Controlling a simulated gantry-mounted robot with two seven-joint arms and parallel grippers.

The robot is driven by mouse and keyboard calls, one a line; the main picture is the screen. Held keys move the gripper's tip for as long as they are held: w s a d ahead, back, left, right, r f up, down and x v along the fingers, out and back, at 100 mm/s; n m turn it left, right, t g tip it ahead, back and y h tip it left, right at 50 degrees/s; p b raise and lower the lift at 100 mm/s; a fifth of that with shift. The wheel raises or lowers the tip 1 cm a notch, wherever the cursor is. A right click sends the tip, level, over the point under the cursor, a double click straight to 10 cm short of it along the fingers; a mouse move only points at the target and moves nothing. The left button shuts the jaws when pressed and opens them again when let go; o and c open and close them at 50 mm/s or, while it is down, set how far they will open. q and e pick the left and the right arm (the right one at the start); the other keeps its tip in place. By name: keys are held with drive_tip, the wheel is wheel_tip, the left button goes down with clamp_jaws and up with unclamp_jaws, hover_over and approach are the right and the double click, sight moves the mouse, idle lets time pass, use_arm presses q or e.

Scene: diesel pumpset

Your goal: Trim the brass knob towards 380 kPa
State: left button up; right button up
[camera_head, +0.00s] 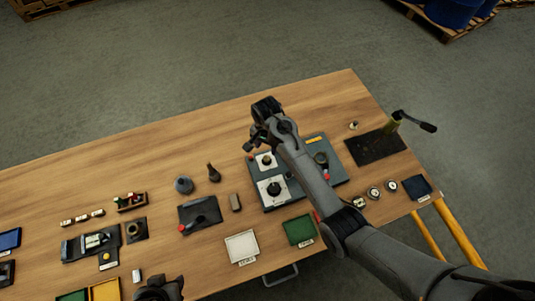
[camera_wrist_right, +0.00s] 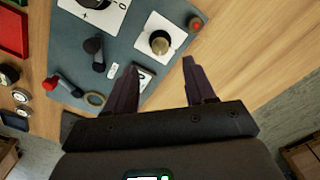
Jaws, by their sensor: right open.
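The brass knob (camera_wrist_right: 159,42) stands on a small white plate on the grey-blue panel (camera_wrist_right: 150,12). In the head view the knob (camera_head: 266,160) shows small, close to my right gripper (camera_head: 260,146). In the right wrist view my right gripper (camera_wrist_right: 161,66) is open, with nothing between its two dark fingers. The knob lies just beyond the fingertips, roughly in line with the gap, and appears apart from them. No pressure reading can be made out. A dark part at the bottom edge of the head view seems to be my left gripper (camera_head: 160,289); its jaws are unclear.
The panel also carries a larger black dial (camera_head: 274,189) on a white plate, a red-tipped lever (camera_wrist_right: 51,83) and a red button (camera_wrist_right: 195,23). Trays (camera_head: 241,247) and round gauges (camera_head: 374,192) lie near the front. Bare wood lies behind the panel.

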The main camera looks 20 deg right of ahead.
sight(267, 157)
drive_tip(key=shift+f, duration=3.6)
clamp_jaws()
